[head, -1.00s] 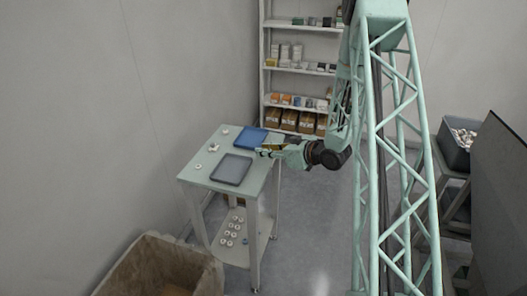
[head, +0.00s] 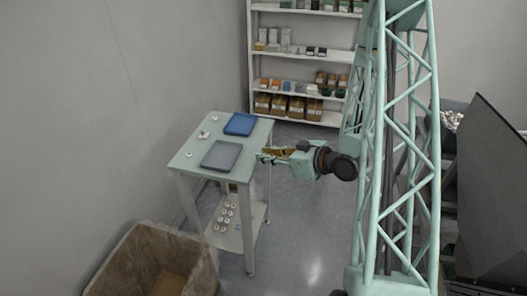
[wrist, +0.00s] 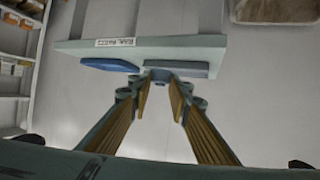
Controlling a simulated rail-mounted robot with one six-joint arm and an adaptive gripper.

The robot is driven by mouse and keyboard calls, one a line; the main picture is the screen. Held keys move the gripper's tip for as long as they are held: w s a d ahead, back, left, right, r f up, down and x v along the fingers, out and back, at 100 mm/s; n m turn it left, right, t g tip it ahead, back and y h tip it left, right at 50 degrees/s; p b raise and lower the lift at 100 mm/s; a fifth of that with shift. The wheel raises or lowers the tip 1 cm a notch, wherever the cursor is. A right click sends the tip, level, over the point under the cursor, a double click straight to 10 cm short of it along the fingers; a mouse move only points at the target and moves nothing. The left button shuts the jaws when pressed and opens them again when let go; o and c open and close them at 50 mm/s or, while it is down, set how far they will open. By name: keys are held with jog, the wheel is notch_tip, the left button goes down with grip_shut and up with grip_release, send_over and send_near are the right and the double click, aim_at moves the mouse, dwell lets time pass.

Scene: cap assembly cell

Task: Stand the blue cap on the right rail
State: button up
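A small blue spot that looks like the blue cap (head: 237,227) is on the lower shelf of the table, beside several white caps (head: 227,215); it is too small to tell how it stands. I cannot make out the right rail. My gripper (head: 262,156) is at the table's right edge, near the grey tray and well above the lower shelf. In the wrist view my gripper (wrist: 161,88) has its fingers apart with nothing between them.
The table top (head: 187,160) carries a blue tray (head: 240,124), a grey tray (head: 221,155) and a few small white parts (head: 204,134). A large brown bin (head: 150,262) stands in front. Shelving (head: 300,60) is behind. Floor right of the table is clear.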

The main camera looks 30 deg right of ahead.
jog(key=shift+s, duration=0.15)
jog(key=shift+r, duration=0.1)
dwell(0.6)
jog(key=shift+a+r, duration=0.25)
jog(key=shift+r, duration=0.5)
jog(key=s+a+r+n+y, duration=0.1)
jog(key=s+a+r, duration=0.1)
jog(key=a+r, duration=0.2)
jog(key=s+a+r+n+g+y+b, duration=0.1)
jog(key=s+a+r, duration=0.2)
jog(key=r, duration=0.8)
jog(key=s+a+r+n+g+y, duration=0.1)
jog(key=s+a+r, duration=0.2)
jog(key=a+r, duration=0.2)
jog(key=shift+s+a+r+n+y+b, duration=0.3)
jog(key=shift+r+b, duration=0.1)
jog(key=shift+r, duration=1.35)
jog(key=shift+a, duration=0.1)
